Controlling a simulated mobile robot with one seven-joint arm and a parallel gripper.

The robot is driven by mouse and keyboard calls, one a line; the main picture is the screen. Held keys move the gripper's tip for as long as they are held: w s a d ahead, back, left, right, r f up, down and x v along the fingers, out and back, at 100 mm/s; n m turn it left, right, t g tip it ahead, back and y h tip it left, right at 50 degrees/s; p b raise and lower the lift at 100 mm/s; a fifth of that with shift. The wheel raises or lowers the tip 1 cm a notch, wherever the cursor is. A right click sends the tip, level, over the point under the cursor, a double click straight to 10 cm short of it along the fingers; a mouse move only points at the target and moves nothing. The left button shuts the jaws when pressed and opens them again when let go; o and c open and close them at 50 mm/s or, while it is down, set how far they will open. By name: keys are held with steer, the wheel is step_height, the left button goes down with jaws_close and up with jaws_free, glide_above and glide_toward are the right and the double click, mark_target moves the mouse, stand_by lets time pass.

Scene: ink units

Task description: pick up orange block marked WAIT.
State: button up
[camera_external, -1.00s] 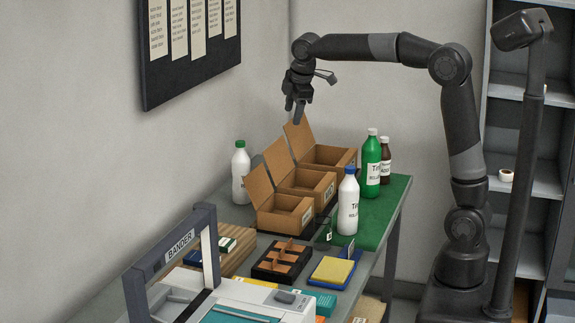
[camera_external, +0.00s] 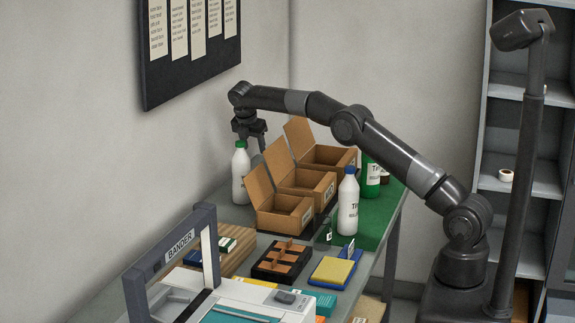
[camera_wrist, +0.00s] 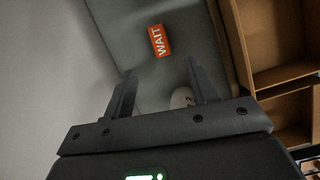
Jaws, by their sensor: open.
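The orange block marked WAIT (camera_wrist: 160,40) lies on the grey table top in the wrist view, just beyond my fingertips and roughly centred between them. It is not visible in the external view. My gripper (camera_wrist: 160,70) is open and empty, with its two fingers apart.
Open cardboard boxes (camera_external: 284,218) stand right of my gripper; their walls (camera_wrist: 285,75) show at right in the wrist view. A white rounded object (camera_wrist: 182,97) shows between my fingers. The wall (camera_external: 80,150) is close on the left. A blue-capped bottle (camera_external: 348,205) stands in front.

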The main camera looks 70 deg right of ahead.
steer(key=f, duration=0.1)
steer(key=d+f, duration=0.1)
steer(key=f, duration=0.1)
steer(key=shift+w+d+n, duration=0.25)
steer(key=shift+d+n, duration=0.05)
steer(key=shift+d, duration=0.05)
steer(key=x, duration=1)
steer(key=shift+s+f, duration=0.1)
steer(key=shift+f, duration=0.25)
steer(key=shift+c, duration=0.4)
steer(key=c, duration=1)
steer(key=shift+r, duration=0.1)
